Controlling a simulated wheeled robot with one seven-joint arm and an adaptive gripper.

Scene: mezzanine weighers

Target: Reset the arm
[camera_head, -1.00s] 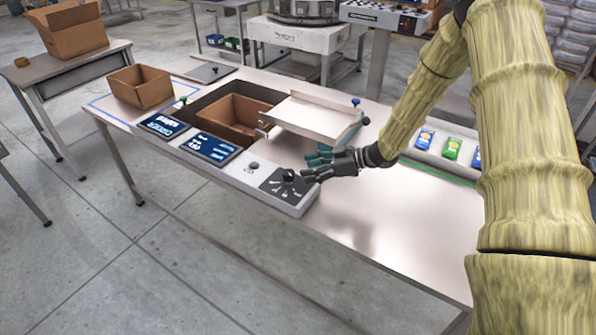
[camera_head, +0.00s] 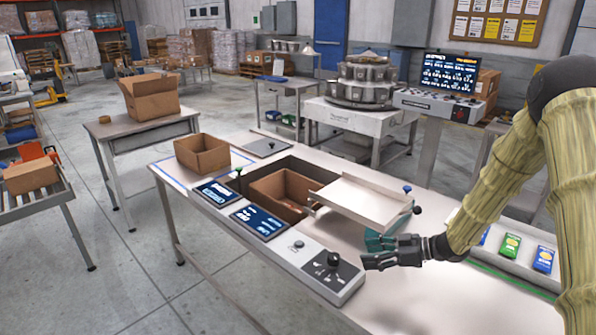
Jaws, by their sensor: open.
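My gripper (camera_head: 376,254) is dark grey at the end of my yellowish arm, which comes in from the right. Its fingers point left and are open, with nothing seen between them. It is just right of the control panel (camera_head: 291,254) and its black knob (camera_head: 333,259), apart from the knob in the picture. A pale tilted tray (camera_head: 362,201) is behind the gripper. A teal part shows between the gripper and the tray; I cannot tell what it belongs to.
A cardboard box (camera_head: 202,154) stands on the bench's left end. Another box (camera_head: 284,187) sits in the bench recess. Two screens (camera_head: 259,221) lie at the front edge. Blue and green packs (camera_head: 509,247) lie at right. A round multi-bucket weigher (camera_head: 366,83) stands behind.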

